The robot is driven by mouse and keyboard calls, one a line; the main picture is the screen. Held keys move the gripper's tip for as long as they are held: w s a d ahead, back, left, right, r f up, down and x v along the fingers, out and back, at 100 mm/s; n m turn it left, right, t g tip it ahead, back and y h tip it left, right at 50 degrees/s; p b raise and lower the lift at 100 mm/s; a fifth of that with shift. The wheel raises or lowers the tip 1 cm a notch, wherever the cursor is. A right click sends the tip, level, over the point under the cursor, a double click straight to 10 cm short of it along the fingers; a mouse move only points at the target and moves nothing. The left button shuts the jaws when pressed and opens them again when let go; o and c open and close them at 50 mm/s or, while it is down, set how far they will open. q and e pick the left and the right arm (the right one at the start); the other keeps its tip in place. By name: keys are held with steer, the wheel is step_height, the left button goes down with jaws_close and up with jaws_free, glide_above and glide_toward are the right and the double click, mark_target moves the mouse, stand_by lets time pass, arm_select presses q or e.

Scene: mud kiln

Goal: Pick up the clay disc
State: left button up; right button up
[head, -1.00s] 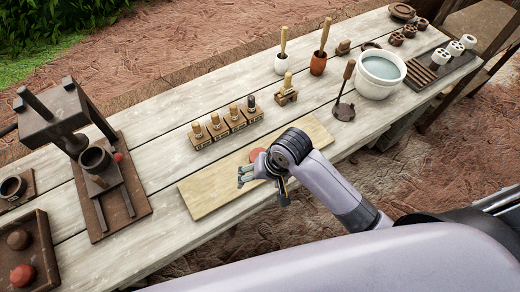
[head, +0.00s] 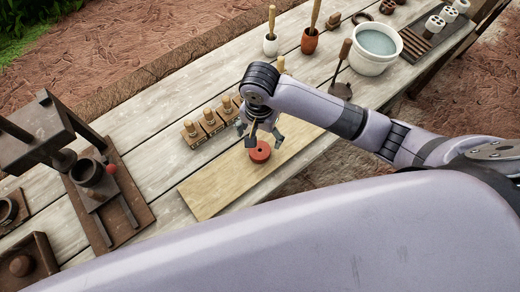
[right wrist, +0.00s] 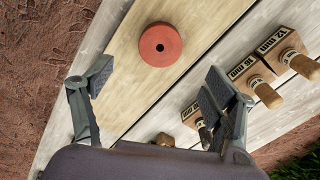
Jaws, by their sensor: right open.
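The clay disc (head: 260,155) is a round red disc with a small dark hole in its middle. It lies flat on the pale wooden board (head: 212,196) on the table. In the right wrist view the disc (right wrist: 148,38) lies fully visible at the top centre, beyond the fingertips. My right gripper (head: 262,135) is open and empty just above the disc, and partly overlaps it in the head view. Its two fingers (right wrist: 156,88) are spread wide in the right wrist view, with the disc apart from both. My left gripper is not in view.
Several wooden stamps on labelled blocks (head: 205,124) stand close behind the board. A dark press (head: 42,135) is at the left. A white bucket (head: 374,62) of water and a long-handled tool (head: 341,88) stand at the right. The board's left part is clear.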

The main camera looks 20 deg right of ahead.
glide_above(260, 151)
step_height(260, 151, down, 5)
steer(key=shift+a+r, duration=0.1)
steer(key=shift+f+p, duration=0.2)
steer(key=shift+p, duration=0.15)
step_height(260, 151, down, 4)
steer(key=shift+f+p, duration=0.2)
steer(key=shift+p, duration=0.45)
steer(key=shift+f, duration=0.3)
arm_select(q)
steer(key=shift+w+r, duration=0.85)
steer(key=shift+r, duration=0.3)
arm_select(e)
steer(key=shift+c, duration=0.3)
steer(key=c, duration=1.3)
